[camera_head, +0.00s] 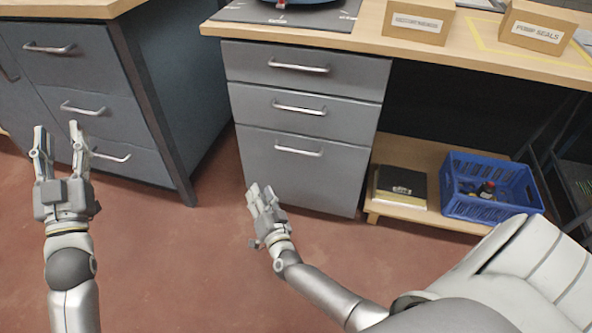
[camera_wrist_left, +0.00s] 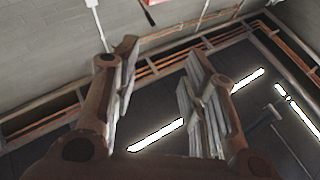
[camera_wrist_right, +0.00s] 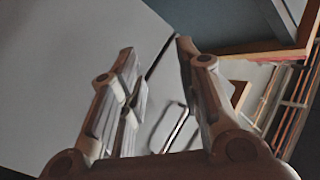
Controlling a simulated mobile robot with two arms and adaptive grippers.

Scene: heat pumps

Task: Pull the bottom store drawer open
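The grey drawer unit under the middle workbench has three drawers, each with a bar handle. Its bottom drawer (camera_head: 325,179) looks flush with the drawers above, and its handle (camera_head: 298,152) is in plain sight. My right gripper (camera_head: 260,188) is in front of the lower left part of this drawer in the head view, below and left of the handle. In the right wrist view, a bar handle (camera_wrist_right: 172,126) shows between the open, empty fingers (camera_wrist_right: 156,48). My left gripper (camera_head: 57,126) is open and empty, in front of the left cabinet; its parted fingers show in the left wrist view (camera_wrist_left: 158,52).
The left cabinet (camera_head: 75,75) also has handled drawers. A low wooden shelf (camera_head: 410,216) right of the drawer unit holds a blue crate (camera_head: 493,207) and a dark box (camera_head: 402,184). Cardboard boxes (camera_head: 418,20) stand on the bench. The red floor before the drawers is clear.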

